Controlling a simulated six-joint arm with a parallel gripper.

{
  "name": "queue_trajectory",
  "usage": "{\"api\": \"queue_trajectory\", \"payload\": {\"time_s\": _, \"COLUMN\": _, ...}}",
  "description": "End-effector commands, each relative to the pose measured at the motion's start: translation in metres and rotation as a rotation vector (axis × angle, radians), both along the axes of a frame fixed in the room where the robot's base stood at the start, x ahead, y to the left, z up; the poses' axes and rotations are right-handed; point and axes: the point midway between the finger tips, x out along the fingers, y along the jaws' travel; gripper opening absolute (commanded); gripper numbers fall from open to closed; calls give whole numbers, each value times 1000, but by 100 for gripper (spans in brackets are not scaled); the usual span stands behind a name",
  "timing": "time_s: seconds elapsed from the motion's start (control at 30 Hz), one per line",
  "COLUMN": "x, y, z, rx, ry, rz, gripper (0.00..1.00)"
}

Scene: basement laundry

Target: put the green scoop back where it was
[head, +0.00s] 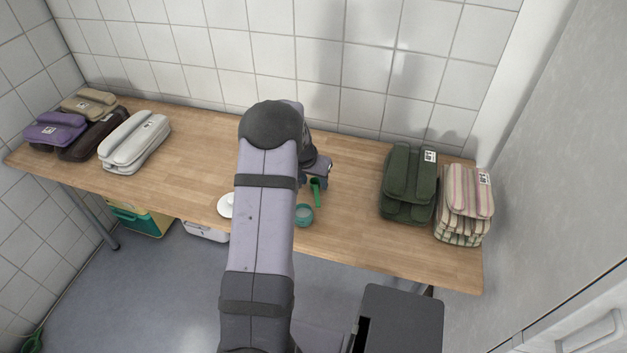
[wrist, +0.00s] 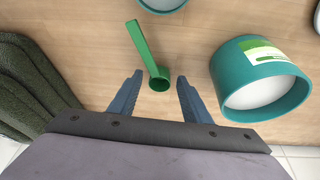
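The green scoop (head: 316,190) is on the wooden table, below my gripper (head: 319,174) in the head view. In the wrist view the scoop (wrist: 150,57) has its round cup between my gripper's fingertips (wrist: 159,78) and its handle pointing up and left. The fingers are apart, with a gap on each side of the cup. I cannot tell how high they are above the table. A teal tub with a green-and-white label (wrist: 262,80) and a pale inside is right of the fingers. My arm seems to hide it in the head view.
A small teal container (head: 304,215) stands near the front edge, partly visible in the wrist view (wrist: 163,5). A white round thing (head: 226,205) is partly behind my arm. Dark green folded fabric (head: 409,185) and a striped stack (head: 464,205) are right; more bundles (head: 134,142) are left.

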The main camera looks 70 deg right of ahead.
Motion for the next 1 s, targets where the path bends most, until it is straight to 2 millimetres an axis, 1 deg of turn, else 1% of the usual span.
{"api": "queue_trajectory", "payload": {"time_s": 0.3, "x": 0, "y": 0, "z": 1, "rx": 0, "ry": 0, "rz": 0, "gripper": 45}}
{"api": "queue_trajectory", "payload": {"time_s": 0.5, "x": 1, "y": 2, "z": 9, "rx": -1, "ry": 0, "rz": 0, "gripper": 45}}
{"api": "queue_trajectory", "payload": {"time_s": 0.67, "x": 2, "y": 9, "z": 28, "rx": -3, "ry": 0, "rz": 1, "gripper": 45}}
{"api": "queue_trajectory", "payload": {"time_s": 1.0, "x": 5, "y": 29, "z": 83, "rx": -3, "ry": -1, "rz": 0, "gripper": 45}}
